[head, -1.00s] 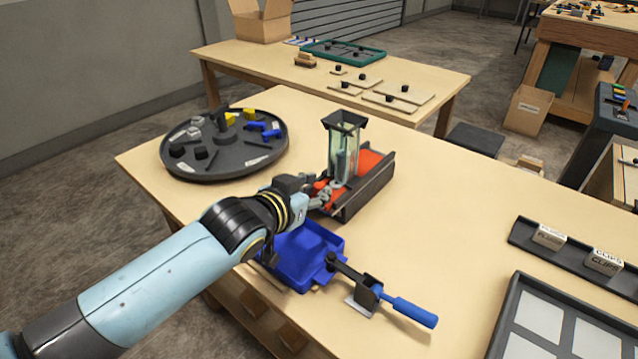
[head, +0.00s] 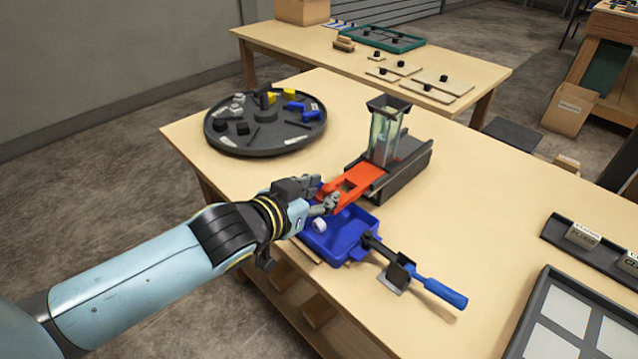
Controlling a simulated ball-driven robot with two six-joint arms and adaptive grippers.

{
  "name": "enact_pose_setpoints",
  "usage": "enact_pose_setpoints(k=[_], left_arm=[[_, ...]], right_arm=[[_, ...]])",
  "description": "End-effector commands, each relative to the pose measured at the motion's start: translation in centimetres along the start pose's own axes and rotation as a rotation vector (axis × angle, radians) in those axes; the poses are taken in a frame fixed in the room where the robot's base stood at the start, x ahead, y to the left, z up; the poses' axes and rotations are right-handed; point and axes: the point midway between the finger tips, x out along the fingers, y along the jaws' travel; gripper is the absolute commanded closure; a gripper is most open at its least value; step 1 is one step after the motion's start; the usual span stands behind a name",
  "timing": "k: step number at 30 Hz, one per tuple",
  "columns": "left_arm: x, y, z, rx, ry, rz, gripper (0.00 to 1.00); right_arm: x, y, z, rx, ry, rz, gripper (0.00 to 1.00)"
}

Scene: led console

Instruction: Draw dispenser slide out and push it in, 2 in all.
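The dispenser (head: 420,154) stands on the table, with a clear upright magazine (head: 386,137) holding something greyish. Its orange-red slide (head: 357,183) sticks far out at the front, with a square pocket showing. My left gripper (head: 325,195) is at the slide's outer end, its fingers around the end piece, which they partly hide; it looks shut on it. The blue tray (head: 352,232) sits below the slide's end, and a small white round piece (head: 319,225) lies in it. My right gripper is not in view.
A blue-handled lever (head: 437,290) is joined to the tray's right side. A dark round tray (head: 265,146) with small parts stands behind left. A black rack with boxes (head: 583,238) and a panelled tray (head: 567,313) lie right. The table's middle right is clear.

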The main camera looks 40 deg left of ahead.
Motion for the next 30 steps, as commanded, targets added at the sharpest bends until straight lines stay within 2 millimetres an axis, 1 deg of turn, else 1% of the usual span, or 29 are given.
enact_pose_setpoints(k=[2, 5, 8, 15, 19, 21, 24, 30], left_arm=[[-0.1, 0.0, 0.0, -0.001, 0.001, 0.000, 0.68], [-1.0, 0.0, 0.0, -0.001, 0.000, 0.001, 0.68], [-2.8, 0.0, 0.1, 0.001, -0.001, 0.001, 0.68], [-8.3, 0.0, 0.2, 0.001, -0.003, 0.000, 0.68], [-10.5, 0.0, 0.1, 0.001, -0.001, 0.000, 0.68], [-11.3, -0.1, 0.1, 0.000, 0.000, 0.000, 0.68], [-12.0, -0.1, 0.1, 0.000, 0.000, 0.000, 0.68], [-12.2, -0.1, 0.0, 0.000, 0.002, -0.001, 0.68]], right_arm=[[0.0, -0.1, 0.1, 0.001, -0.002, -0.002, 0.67], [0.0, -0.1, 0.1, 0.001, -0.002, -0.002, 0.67], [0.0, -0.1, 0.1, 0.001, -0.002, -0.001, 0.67], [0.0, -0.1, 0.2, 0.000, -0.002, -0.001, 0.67], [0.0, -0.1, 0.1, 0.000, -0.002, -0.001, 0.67], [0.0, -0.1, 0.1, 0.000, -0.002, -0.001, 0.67], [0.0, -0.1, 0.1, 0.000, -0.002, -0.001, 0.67], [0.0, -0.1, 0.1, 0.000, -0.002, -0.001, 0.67]])
